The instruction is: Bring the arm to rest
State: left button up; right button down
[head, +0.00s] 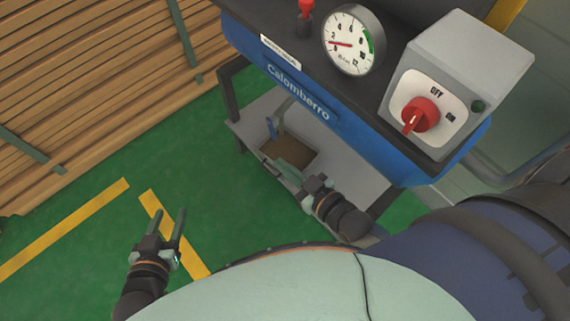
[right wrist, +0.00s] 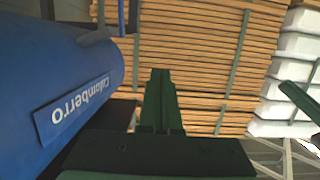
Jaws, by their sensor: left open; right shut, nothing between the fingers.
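My right gripper (head: 281,164) is below the blue machine, in front of the lower grey shelf of its stand in the head view. Its fingers point up and left. They are together and empty, and they also show closed in the right wrist view (right wrist: 160,72). My left gripper (head: 168,211) is at the lower left over the green floor. Its two fingers are spread, point up and hold nothing. My right arm behind the wrist is partly hidden by my own body.
A blue machine marked Calomberro (head: 297,92) carries a round gauge (head: 354,41) and a grey switch box (head: 468,62) with a red knob (head: 419,115). Its stand has a grey lower shelf (head: 345,178). Stacked planks (head: 90,70) stand at left. Green floor (head: 95,225) between is clear.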

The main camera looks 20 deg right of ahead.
pick_arm(q)
jog(key=shift+s+f, duration=0.2)
jog(key=shift+f, duration=0.1)
pick_arm(e)
jog(key=shift+s, duration=0.15)
jog(key=shift+r, duration=0.1)
pick_arm(q)
jog(key=s+a+r+n+g+y+p, duration=0.1)
jog(key=s+r+p, duration=0.3)
jog(key=r+p, duration=0.7)
jog(key=a+g+p, duration=0.1)
jog(key=p, duration=0.8)
jog(key=shift+s, duration=0.2)
pick_arm(e)
jog(key=s+d+r+m+g+h, duration=0.1)
jog(key=s+d+r+g, duration=0.1)
jog(key=r, duration=0.3)
jog(key=s+d+r+m+g+h, duration=0.1)
jog(key=s+d+r+g, duration=0.1)
jog(key=s+r, duration=0.3)
jog(key=shift+r+g+h, duration=0.4)
jog(key=shift+r, duration=0.35)
pick_arm(q)
jog(key=shift+a+f, duration=0.1)
jog(key=shift+f, duration=0.05)
pick_arm(e)
jog(key=shift+f, duration=0.1)
